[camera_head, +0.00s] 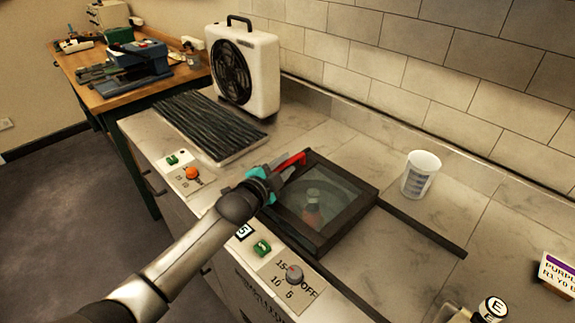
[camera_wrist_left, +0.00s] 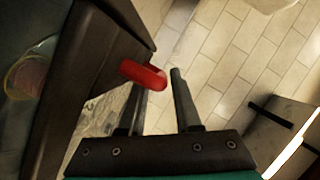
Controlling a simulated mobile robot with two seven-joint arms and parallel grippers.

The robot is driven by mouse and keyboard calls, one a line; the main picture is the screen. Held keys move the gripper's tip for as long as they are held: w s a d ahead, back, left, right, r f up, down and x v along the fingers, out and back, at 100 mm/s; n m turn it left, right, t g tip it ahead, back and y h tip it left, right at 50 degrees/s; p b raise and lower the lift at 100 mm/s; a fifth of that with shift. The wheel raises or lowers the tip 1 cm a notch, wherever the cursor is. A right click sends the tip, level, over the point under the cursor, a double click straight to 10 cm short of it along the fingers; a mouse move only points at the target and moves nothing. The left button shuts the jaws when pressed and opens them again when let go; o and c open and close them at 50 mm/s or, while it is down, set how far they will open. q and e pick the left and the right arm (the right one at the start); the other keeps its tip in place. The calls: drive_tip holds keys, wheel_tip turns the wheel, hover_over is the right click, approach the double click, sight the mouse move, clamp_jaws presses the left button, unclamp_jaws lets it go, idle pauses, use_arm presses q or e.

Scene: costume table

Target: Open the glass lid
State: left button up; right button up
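The glass lid (camera_head: 345,193) is a dark square frame with a clear pane, lying over a recess in the counter. A round basin and a reddish item show dimly through the glass. Its red handle (camera_head: 291,160) sticks out at the lid's far left corner. My left gripper (camera_head: 278,176) is at that corner, beside the handle. In the left wrist view the two fingers of the gripper (camera_wrist_left: 158,82) are apart, and the red handle (camera_wrist_left: 143,75) lies by the tip of the left finger. The fingers do not close on it. My right gripper is out of view.
A white cup (camera_head: 421,174) stands right of the lid, and a dark strip (camera_head: 420,228) runs across the counter. A fan heater (camera_head: 243,67) and a dark ribbed rack (camera_head: 208,124) stand behind left. A control panel with a dial (camera_head: 294,274) lies in front.

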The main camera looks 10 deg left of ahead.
use_arm(q)
drive_tip(key=shift+x, duration=0.85)
drive_tip(key=shift+c, duration=0.2)
clamp_jaws()
idle(0.8)
